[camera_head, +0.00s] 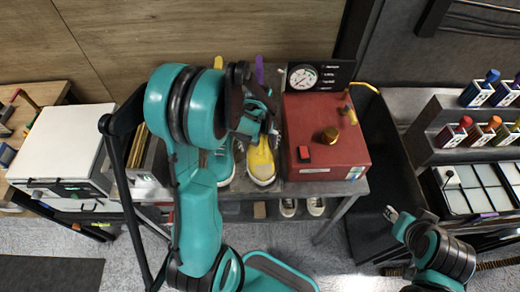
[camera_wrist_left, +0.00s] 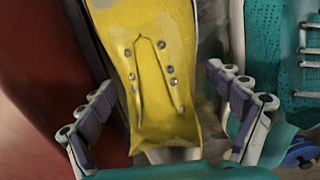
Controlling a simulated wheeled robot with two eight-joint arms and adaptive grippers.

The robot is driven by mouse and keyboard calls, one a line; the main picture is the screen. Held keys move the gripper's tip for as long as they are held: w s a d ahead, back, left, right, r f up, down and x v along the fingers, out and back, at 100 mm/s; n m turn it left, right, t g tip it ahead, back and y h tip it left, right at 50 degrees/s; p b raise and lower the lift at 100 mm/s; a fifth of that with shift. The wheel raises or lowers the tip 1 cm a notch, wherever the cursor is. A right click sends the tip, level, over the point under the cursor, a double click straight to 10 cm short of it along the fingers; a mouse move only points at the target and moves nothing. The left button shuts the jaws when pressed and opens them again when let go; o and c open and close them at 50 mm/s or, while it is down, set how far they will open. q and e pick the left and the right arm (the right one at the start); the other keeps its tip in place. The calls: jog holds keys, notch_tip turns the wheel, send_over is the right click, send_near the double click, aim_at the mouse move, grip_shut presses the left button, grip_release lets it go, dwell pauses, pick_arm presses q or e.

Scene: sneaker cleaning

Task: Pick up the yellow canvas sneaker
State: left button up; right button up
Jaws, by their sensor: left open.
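The yellow canvas sneaker (camera_head: 262,160) stands on the grey bench beside the red box, its white toe toward the front edge. In the left wrist view the yellow sneaker (camera_wrist_left: 152,75) fills the middle, with eyelets and an opening visible. My left gripper (camera_wrist_left: 165,112) is open, one finger on each side of the sneaker; contact cannot be told. In the head view my left arm and gripper (camera_head: 255,112) hide the rear of the sneaker. My right gripper (camera_head: 398,222) is at the lower right, away from the bench, its fingers too small to judge.
A teal sneaker (camera_head: 222,165) stands close on the left of the yellow one, and also shows in the left wrist view (camera_wrist_left: 285,60). The red box (camera_head: 325,140) with a gauge is close on the right. White shoes (camera_head: 288,207) sit on the lower shelf.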

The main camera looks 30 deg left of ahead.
pick_arm(q)
jog(key=c, duration=1.6)
jog(key=shift+o, duration=0.2)
